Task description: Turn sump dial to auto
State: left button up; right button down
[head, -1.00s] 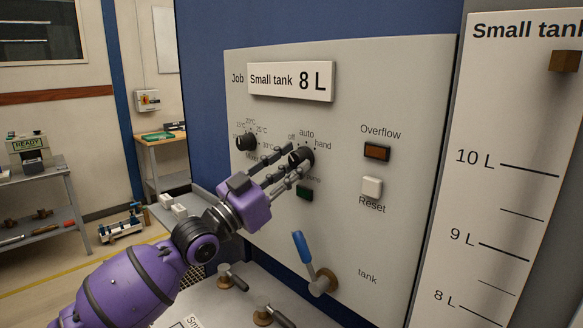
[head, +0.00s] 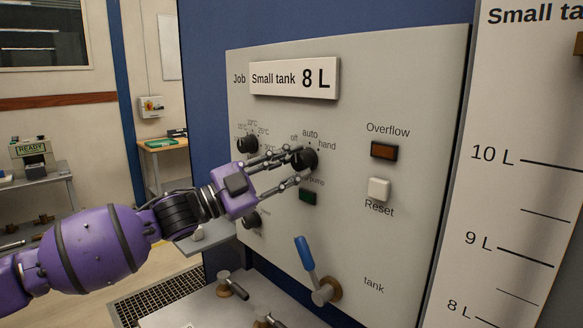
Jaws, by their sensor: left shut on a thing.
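The sump dial is a black round knob (head: 306,159) on the grey panel (head: 350,228), with "off", "auto" and "hand" printed around its top. My left gripper (head: 296,168) reaches it from the left, with its fingers shut on the knob, one finger above and one below. Which mark the knob points to is not clear. The label under the knob is partly hidden by the lower finger. My right gripper is not in view.
Another black knob (head: 247,144) with temperature marks and a lower black knob (head: 250,220) sit left on the panel. A dark green button (head: 308,197) is just below the sump dial. The amber Overflow lamp (head: 384,150), white Reset button (head: 379,189) and blue tank lever (head: 304,254) are clear of the gripper.

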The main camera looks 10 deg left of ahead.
pick_arm(q)
jog(key=shift+s+d+f+m+g, duration=0.15)
jog(key=shift+f+m+g, duration=0.25)
jog(key=shift+m, duration=0.4)
jog(key=shift+f, duration=0.15)
jog(key=o, duration=1)
jog(key=shift+d, duration=0.1)
jog(key=shift+r, duration=0.2)
jog(key=shift+r, duration=0.15)
jog(key=v, duration=1.2)
jog(key=shift+r, duration=0.1)
